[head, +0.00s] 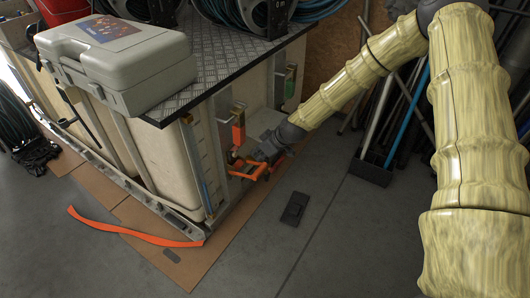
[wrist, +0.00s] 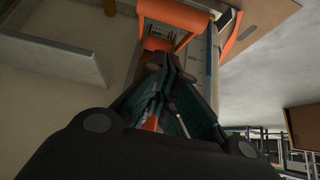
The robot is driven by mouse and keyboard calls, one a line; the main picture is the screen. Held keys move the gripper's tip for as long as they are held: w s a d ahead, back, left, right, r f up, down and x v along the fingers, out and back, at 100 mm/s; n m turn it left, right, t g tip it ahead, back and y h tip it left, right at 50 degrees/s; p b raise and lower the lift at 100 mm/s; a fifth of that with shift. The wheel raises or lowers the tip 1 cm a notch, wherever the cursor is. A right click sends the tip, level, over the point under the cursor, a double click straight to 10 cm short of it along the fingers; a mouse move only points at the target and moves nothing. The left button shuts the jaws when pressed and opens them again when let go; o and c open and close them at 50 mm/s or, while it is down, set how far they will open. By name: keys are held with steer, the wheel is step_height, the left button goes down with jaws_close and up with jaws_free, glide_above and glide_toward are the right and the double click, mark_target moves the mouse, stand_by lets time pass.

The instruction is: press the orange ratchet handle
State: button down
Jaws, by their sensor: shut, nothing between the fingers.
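The orange ratchet handle (head: 247,172) is on the end of the cream tank's frame, low at the near corner. In the wrist view orange handle parts (wrist: 176,13) show at the top, just beyond the fingertips. My gripper (head: 260,157) reaches in from the right, at the handle's upper right side. In the wrist view my gripper (wrist: 168,68) has its fingertips together, pointing at the orange parts. It holds nothing. I cannot tell whether the tips touch the handle. The fingers and dark gripper body hide part of the ratchet.
An orange strap (head: 135,231) lies loose on cardboard on the floor. A grey case (head: 118,62) sits on the tread-plate top (head: 222,66). A black flat object (head: 294,208) lies on open concrete floor. Poles (head: 379,115) lean at the right behind my arm.

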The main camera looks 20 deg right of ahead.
mark_target(259, 169)
steer(key=shift+f+b, duration=0.7)
steer(key=shift+f, duration=1.55)
